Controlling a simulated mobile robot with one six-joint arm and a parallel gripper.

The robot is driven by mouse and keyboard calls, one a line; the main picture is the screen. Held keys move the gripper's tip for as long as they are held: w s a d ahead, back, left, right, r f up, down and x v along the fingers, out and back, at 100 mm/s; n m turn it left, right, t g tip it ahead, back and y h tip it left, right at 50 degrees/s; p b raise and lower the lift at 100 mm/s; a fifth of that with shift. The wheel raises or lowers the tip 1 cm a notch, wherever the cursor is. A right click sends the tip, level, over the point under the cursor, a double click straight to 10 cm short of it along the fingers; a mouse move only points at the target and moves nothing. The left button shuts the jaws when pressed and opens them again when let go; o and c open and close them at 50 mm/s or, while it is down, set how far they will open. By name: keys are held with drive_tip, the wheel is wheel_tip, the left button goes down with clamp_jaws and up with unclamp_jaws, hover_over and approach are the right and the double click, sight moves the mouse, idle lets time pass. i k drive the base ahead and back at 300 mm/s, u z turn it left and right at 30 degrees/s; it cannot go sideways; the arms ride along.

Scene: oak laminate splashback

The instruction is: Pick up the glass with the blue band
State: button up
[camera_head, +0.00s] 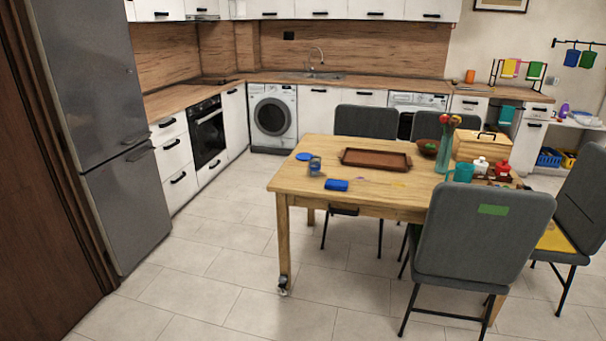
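A small glass with a bluish band (315,166) stands upright on the left end of the wooden table (300,182). It is small in the picture, so its band shows without fine detail. A flat blue disc (303,156) lies just behind and left of it. A blue block-like item (337,185) lies in front and to its right, near the table's front edge. My gripper is not in view.
A brown tray (376,167) lies behind the blue item. A teal vase (442,162), a teal mug (463,172) and a wooden box (482,147) crowd the table's right part. A grey chair (478,240) stands at the front right. The tiled floor left of the table is clear.

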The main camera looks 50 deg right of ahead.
sight(314, 161)
drive_tip(key=z, duration=0.5)
drive_tip(key=i, duration=1)
drive_tip(key=u, duration=0.1)
